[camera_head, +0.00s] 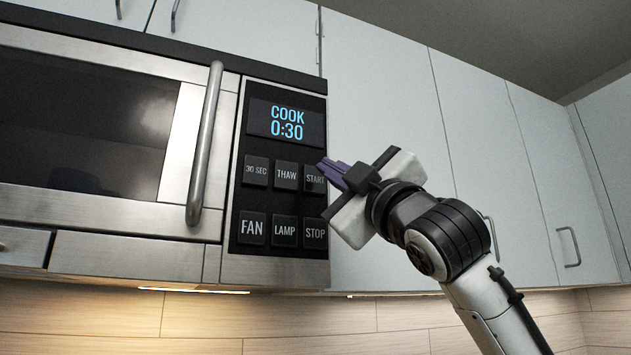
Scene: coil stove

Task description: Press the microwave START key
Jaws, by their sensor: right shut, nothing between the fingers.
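The microwave (168,258) hangs under the cabinets at the left, with its black key panel (237,195) right of the door handle. The display (287,120) reads COOK 0:30. The START key (314,179) is the right key of the upper row, and its label shows. My right gripper (324,168) is shut and empty. Its purple fingertips overlap the upper right part of the START key; I cannot tell whether they touch it. My left gripper is not in view.
The keys 30 SEC (256,171), THAW (287,176), FAN (252,228), LAMP (285,231) and STOP (315,233) surround START. The door handle (205,145) sticks out at the left. Pale cabinet doors (385,110) stand behind my right arm.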

